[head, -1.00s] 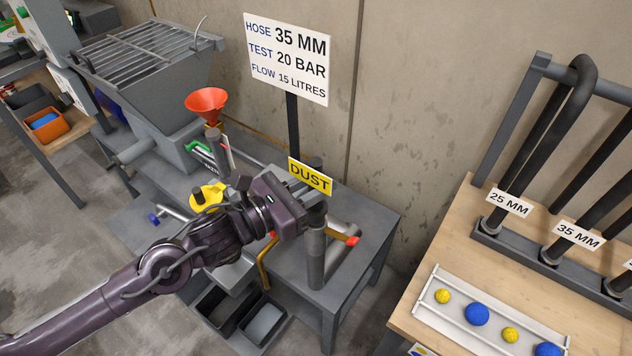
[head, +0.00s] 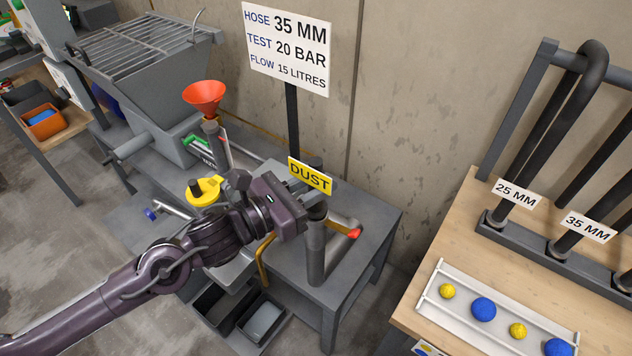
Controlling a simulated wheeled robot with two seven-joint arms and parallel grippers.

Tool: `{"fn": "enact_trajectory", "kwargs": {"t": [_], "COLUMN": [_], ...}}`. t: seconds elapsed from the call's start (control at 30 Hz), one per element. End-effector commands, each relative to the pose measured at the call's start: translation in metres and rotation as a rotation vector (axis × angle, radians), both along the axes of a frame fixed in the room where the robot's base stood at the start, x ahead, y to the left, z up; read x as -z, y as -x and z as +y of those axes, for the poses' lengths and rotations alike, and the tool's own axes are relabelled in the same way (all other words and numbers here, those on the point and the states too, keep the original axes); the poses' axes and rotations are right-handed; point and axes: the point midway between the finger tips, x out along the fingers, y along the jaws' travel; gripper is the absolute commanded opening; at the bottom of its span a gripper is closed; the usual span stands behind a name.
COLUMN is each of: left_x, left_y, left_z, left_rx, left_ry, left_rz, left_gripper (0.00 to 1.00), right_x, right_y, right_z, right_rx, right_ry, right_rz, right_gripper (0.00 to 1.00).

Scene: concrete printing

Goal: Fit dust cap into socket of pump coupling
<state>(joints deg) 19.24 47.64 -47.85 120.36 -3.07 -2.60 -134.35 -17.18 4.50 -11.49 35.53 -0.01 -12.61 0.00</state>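My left gripper (head: 303,192) is at the middle of the head view, over the grey pump bench (head: 375,215). A dark round piece (head: 317,211) sits at the top of an upright grey pipe (head: 316,255), just below the fingers. Another dark round top (head: 316,163) shows behind the sign. I cannot tell which of these is the dust cap or the coupling socket. My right gripper is not in view.
Beside the upright pipe is a slanted grey pipe with a red tip (head: 354,233). A red funnel (head: 204,98), a yellow fitting (head: 204,190) and a hopper (head: 145,75) stand to the left. A wooden table (head: 450,225) with hoses and a ball tray (head: 466,314) is at right.

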Motion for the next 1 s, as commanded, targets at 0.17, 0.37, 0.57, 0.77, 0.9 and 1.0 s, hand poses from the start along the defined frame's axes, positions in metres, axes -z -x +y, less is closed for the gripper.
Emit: {"fn": "enact_trajectory", "kwargs": {"t": [0.17,0.37,0.57,0.77,0.9,1.0], "left_x": [0.006,0.006,0.006,0.008,0.009,0.01], "left_y": [0.0,0.0,0.0,0.001,0.009,0.019], "left_z": [0.0,0.0,0.0,0.002,0.014,0.026], "left_rx": [0.0,0.0,0.0,-0.001,-0.003,-0.001], "left_ry": [0.001,0.0,0.001,-0.002,-0.004,-0.007], "left_rz": [-0.002,-0.001,-0.001,0.001,0.001,0.001], "left_gripper": [0.0,0.39,0.49,0.49,0.49,0.49], "right_x": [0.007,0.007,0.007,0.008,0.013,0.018], "right_y": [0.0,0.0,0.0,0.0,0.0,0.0], "right_z": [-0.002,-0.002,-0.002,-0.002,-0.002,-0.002], "right_rx": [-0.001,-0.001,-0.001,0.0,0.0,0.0], "right_ry": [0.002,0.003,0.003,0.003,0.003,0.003], "right_rz": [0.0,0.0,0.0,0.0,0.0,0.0], "right_gripper": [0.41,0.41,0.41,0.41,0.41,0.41]}}
